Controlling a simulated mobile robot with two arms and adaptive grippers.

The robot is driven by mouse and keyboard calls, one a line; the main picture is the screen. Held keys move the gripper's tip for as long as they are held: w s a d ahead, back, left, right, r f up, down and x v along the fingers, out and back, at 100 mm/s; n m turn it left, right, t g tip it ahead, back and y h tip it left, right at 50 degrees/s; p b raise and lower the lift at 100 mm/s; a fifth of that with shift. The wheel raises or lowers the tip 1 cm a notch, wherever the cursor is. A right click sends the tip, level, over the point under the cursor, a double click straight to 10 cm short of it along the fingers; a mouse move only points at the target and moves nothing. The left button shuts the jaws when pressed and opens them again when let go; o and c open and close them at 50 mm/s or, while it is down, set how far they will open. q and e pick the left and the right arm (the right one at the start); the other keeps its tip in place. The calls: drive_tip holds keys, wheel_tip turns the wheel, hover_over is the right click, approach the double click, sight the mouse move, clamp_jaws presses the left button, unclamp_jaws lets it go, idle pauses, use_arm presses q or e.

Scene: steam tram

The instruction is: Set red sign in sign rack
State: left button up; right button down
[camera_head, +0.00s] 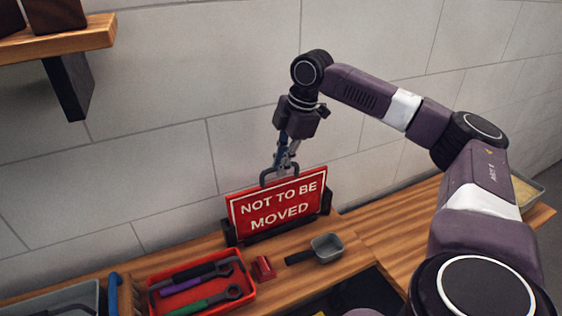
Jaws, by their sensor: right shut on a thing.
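My right gripper (282,167) points down from above and is shut on the sign at this handle. The black sign rack (231,237) shows at the sign's lower left and right ends and along its lower edge. The sign sits between the rack's ends; whether it rests fully on the rack's base cannot be told. My left gripper is not in view.
A red tray (247,297) with several tools stands at the front left. A small red object (263,268) and a grey scoop (326,247) lie before the rack. A wooden shelf (60,42) juts out at upper left. Bench right of the rack is clear.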

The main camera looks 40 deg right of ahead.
drive_tip(key=shift+r, duration=0.1)
drive_tip(key=c, duration=1.9)
unclamp_jaws()
drive_tip(key=shift+c, duration=0.2)
drive_tip(key=v, duration=1.2)
drive_tip(key=shift+s, duration=0.1)
